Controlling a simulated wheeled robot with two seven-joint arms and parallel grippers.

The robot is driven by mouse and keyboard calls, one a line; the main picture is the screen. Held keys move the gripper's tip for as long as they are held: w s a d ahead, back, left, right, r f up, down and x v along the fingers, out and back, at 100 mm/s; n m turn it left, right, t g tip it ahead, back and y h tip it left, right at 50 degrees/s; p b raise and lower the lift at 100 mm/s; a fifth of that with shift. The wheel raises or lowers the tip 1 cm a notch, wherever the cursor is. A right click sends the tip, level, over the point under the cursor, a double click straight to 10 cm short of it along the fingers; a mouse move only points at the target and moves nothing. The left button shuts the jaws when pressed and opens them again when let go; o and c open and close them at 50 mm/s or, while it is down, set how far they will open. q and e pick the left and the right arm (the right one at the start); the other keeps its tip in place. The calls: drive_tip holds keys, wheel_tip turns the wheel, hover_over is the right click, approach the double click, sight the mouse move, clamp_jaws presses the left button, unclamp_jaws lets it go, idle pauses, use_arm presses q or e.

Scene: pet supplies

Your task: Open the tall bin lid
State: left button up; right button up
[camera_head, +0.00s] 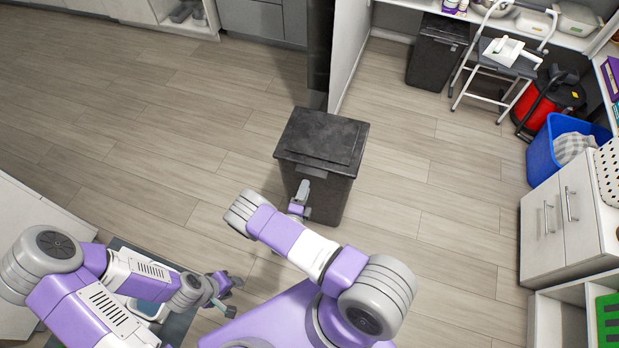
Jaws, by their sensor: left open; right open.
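The tall bin (329,193) is a dark grey, upright bin standing on the floor ahead of me. Its flat dark lid (322,137) is down on top. My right gripper (303,187) is at the near front face of the bin, just below the lid's front edge. It is open; whether it touches the bin cannot be made out, and my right arm partly covers the bin's lower left. My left gripper (228,294) is open and low at the left, apart from the bin, with nothing visible in it.
A white panel (349,52) stands behind the bin. A second dark bin (437,52), a step stool (497,65), a red vacuum (556,95) and a blue basket (560,145) are at the back right. A white cabinet (548,222) stands right. Wood floor (150,110) is clear at left.

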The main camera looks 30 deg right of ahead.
sight(310, 176)
drive_tip(key=b+x, duration=0.1)
drive_tip(key=x, duration=0.5)
drive_tip(key=shift+d, duration=0.1)
drive_tip(key=shift+c, duration=0.3)
clamp_jaws()
